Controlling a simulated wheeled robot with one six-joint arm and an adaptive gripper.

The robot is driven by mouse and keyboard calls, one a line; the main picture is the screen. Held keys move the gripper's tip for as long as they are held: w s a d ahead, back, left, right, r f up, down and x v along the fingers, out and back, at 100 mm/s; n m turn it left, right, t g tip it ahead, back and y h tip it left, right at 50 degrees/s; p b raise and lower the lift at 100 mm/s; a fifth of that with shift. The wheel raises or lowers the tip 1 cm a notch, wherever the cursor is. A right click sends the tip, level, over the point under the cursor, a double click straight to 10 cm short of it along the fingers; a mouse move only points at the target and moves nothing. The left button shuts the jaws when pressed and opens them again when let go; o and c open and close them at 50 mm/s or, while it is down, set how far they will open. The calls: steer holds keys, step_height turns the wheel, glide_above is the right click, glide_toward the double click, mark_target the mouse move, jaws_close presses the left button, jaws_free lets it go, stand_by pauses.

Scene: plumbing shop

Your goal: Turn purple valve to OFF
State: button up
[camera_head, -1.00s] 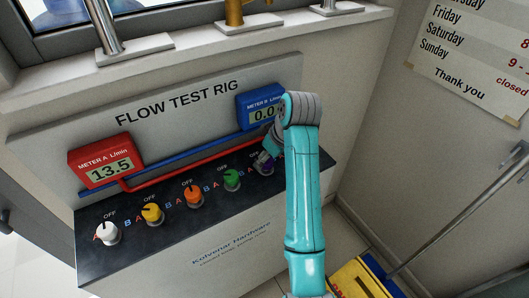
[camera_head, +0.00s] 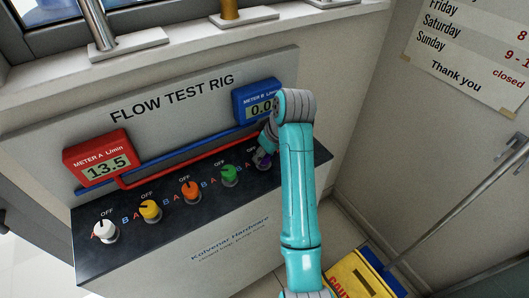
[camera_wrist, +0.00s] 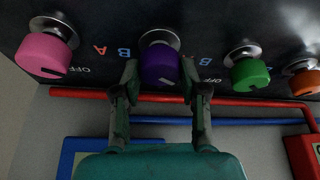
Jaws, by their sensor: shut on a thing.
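The purple valve knob (camera_head: 263,160) is on the dark panel of the flow test rig, mostly covered by my arm in the head view. In the wrist view the purple knob (camera_wrist: 160,65) sits between the two fingers of my gripper (camera_wrist: 159,75), which is shut on it. A pale mark shows on the knob's lower edge in that view, slightly right of its middle. Its OFF label is not clearly readable there. Meter A (camera_head: 98,162) reads 13.5. Meter B (camera_head: 260,101) appears to read 0.0, partly hidden by my arm.
White (camera_head: 106,231), yellow (camera_head: 150,210), orange (camera_head: 191,191) and green (camera_head: 229,175) knobs stand in a row to the left. A pink knob (camera_wrist: 46,52) is beside the purple one in the wrist view. Red (camera_wrist: 240,101) and blue pipes run close to the fingers. A yellow caution sign (camera_head: 362,278) is below right.

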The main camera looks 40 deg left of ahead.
steer(key=shift+m, duration=0.3)
steer(key=m+t, duration=0.1)
steer(key=m, duration=0.1)
steer(key=m+t+h, duration=0.1)
steer(key=m, duration=0.2)
steer(key=shift+s+a+m, duration=0.1)
steer(key=shift+s+m, duration=0.05)
steer(key=shift+m, duration=0.15)
steer(key=m+h, duration=0.1)
steer(key=m, duration=0.1)
steer(key=m+t, duration=0.1)
steer(key=m, duration=0.2)
steer(key=shift+h, duration=0.4)
steer(key=shift+m, duration=0.3)
steer(key=o, duration=1.1)
